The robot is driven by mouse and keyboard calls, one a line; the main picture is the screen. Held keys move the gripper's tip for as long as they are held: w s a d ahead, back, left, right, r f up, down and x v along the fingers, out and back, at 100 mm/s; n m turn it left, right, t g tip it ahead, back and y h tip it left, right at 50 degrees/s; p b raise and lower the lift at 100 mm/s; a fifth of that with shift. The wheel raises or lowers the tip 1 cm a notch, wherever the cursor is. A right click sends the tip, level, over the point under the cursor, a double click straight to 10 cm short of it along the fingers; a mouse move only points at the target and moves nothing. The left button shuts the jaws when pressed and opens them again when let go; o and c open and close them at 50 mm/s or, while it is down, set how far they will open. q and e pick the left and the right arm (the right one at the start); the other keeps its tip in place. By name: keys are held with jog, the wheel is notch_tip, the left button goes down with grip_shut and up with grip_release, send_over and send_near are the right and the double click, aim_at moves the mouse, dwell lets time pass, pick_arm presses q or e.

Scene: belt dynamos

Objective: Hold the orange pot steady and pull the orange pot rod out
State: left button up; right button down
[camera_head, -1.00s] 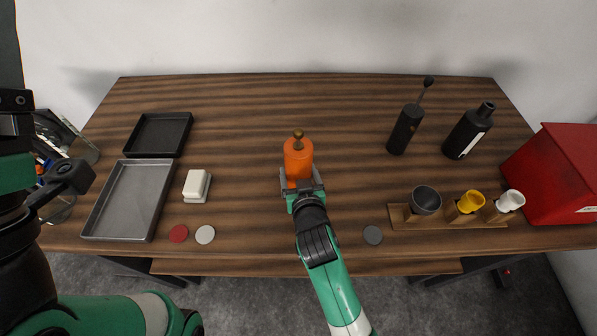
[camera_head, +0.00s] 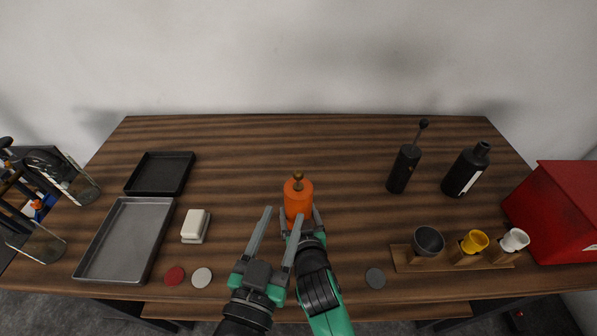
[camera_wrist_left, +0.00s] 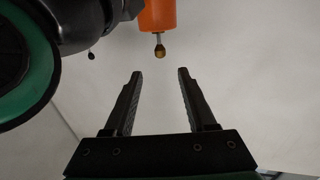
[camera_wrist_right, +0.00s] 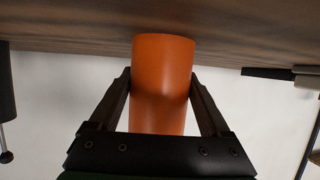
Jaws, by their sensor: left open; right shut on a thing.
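The orange pot (camera_head: 297,198) stands upright near the middle of the table. Its rod's brown knob (camera_head: 297,175) shows at the top. My right gripper (camera_head: 302,218) is shut around the pot's body; in the right wrist view the orange pot (camera_wrist_right: 163,80) sits between both fingers. My left gripper (camera_head: 284,211) is open and empty, in front of the pot and to its left. In the left wrist view the rod knob (camera_wrist_left: 160,51) is beyond the open fingers (camera_wrist_left: 158,72), and the orange pot (camera_wrist_left: 157,15) appears upside down at the top edge.
At left are a black tray (camera_head: 160,190), a grey tray (camera_head: 87,266) and a white block (camera_head: 194,225). At right are a black pot with a rod (camera_head: 404,169), a black bottle (camera_head: 465,171), a cup rack (camera_head: 400,255) and a red box (camera_head: 560,215). The table behind the orange pot is clear.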

aim_at(298, 179)
pick_arm(q)
jog(key=x, duration=1.2)
jog(key=shift+c, duration=0.3)
grip_shut()
dwell(0.9)
